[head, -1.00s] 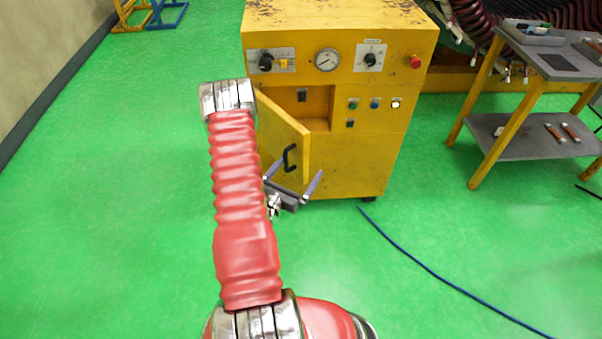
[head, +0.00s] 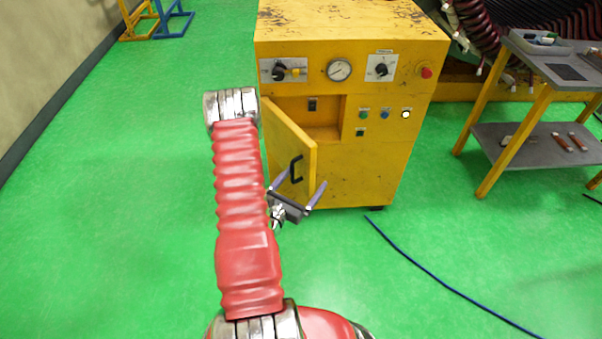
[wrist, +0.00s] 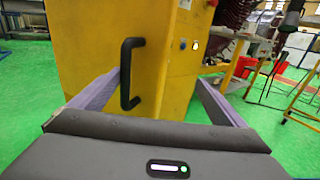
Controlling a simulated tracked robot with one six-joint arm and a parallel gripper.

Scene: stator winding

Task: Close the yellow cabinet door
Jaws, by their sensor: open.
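The yellow cabinet (head: 365,160) stands ahead with its door (head: 285,147) swung open toward me, hinged on the left, showing a recess behind it. The door has a black handle (head: 296,169). My gripper (head: 302,186) is open and empty, low in front of the door's free edge. In the wrist view the handle (wrist: 131,73) stands on the door face (wrist: 105,60), between the two spread purple fingers and nearer the left one. Whether the left finger touches the door cannot be told.
A blue cable (head: 440,281) lies on the green floor to the right. A grey-topped yellow cart (head: 540,140) stands further right. Yellow and blue stands (head: 165,20) are at the far left. The floor left of the cabinet is clear.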

